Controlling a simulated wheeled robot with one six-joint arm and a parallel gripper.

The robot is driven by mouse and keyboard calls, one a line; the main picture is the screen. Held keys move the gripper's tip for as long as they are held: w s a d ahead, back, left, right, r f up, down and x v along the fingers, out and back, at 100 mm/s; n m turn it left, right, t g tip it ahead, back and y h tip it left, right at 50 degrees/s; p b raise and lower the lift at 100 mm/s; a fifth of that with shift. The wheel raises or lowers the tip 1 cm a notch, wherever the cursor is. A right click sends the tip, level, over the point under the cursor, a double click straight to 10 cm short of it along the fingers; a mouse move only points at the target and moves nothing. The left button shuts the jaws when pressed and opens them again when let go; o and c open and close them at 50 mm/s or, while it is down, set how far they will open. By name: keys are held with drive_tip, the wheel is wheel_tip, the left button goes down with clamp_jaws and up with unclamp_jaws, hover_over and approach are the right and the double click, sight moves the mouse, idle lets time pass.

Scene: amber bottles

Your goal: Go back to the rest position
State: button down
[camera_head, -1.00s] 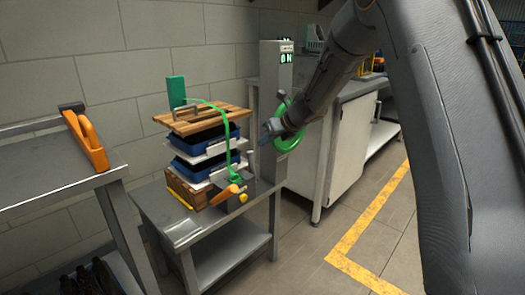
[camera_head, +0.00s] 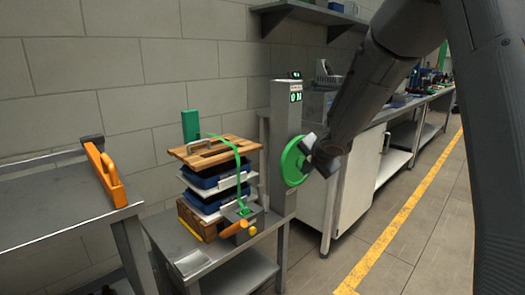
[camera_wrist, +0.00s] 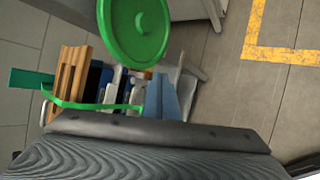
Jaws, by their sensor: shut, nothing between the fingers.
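My gripper (camera_head: 314,146) hangs in front of the green round wheel (camera_head: 292,161) on the grey post, partly overlapping it in the head view; I cannot tell if they touch. My arm comes down from the upper right of the head view.
A small steel table (camera_head: 200,264) holds a stack of blue trays (camera_head: 212,177) under a wooden board (camera_head: 215,152), with a green strap (camera_head: 237,163) over it. A grey post (camera_head: 286,115) has a lit sign. A bench (camera_head: 60,215) with an orange handle (camera_head: 103,172) stands left. Floor right is clear.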

drive_tip(key=s+d+m+g+h+p, duration=0.2)
drive_tip(key=s+d+m, duration=0.2)
drive_tip(key=s+m, duration=0.55)
drive_tip(key=s+d+m+g+h+p, duration=0.1)
drive_tip(key=s+d+m+g+p, duration=0.15)
drive_tip(key=s+m, duration=0.65)
drive_tip(key=s+a+f+m+g+y+p, duration=0.1)
drive_tip(key=s+m+g, duration=0.3)
drive_tip(key=s, duration=1.8)
drive_tip(key=a+m+p, duration=0.1)
drive_tip(key=m, duration=0.3)
drive_tip(key=shift+s+f+g, duration=0.25)
drive_tip(key=shift+s+g, duration=0.1)
drive_tip(key=shift+s, duration=0.05)
